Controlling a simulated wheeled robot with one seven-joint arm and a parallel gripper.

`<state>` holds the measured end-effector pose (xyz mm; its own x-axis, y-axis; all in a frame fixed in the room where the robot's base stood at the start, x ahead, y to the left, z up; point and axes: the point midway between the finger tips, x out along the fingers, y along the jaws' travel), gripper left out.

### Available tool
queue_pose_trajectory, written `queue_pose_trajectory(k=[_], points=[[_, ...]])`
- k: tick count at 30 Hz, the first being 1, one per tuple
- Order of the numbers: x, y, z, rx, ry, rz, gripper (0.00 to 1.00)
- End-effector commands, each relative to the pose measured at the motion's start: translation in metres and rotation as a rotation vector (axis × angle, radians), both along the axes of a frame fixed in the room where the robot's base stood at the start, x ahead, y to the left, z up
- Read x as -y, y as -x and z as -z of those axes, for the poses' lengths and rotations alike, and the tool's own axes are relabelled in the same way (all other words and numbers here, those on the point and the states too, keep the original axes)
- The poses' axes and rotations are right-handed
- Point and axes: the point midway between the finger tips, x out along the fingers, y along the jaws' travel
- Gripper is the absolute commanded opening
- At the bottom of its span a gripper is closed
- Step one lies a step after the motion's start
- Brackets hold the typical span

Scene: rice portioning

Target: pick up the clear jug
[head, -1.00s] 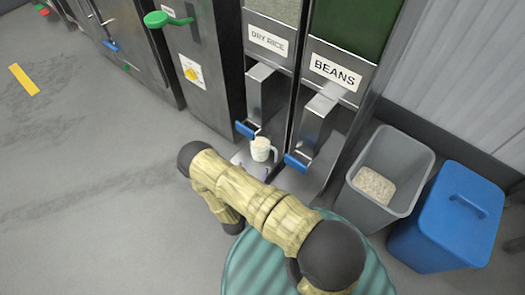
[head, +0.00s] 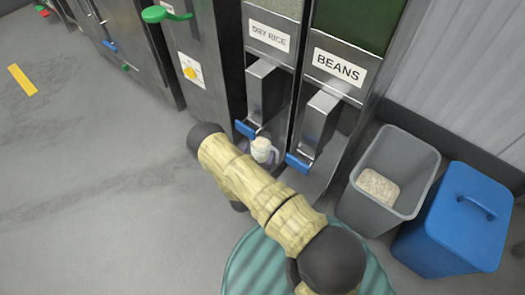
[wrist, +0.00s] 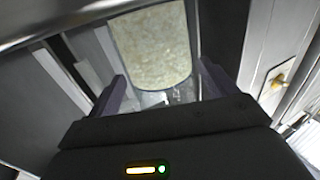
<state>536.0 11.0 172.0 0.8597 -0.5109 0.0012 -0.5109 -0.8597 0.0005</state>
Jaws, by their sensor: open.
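The clear jug (head: 261,148), with pale contents, stands below the dry rice dispenser's spout in the head view. Its lower part is partly hidden by my arm. My gripper is mostly hidden behind my arm in the head view; a small purple bit shows beside the jug. In the wrist view my gripper (wrist: 163,88) is open, with its two purple fingers apart. A clear container full of pale grain, which looks like the jug (wrist: 155,45), shows between and beyond the fingers. I cannot tell whether either finger touches it.
Blue levers show under the dry rice spout (head: 246,130) and the beans spout (head: 297,162), close to the jug. A grey bin (head: 414,170) with grain and a blue lidded bin (head: 455,222) stand at the right.

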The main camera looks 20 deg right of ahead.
Motion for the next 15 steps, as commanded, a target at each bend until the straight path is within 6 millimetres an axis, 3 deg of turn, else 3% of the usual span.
queue_pose_trajectory(k=[4,15], points=[[0.0074,-0.0124,0.0015,0.001,0.000,0.001,0.84],[0.0074,-0.0129,0.0003,0.001,-0.001,-0.001,0.84]])
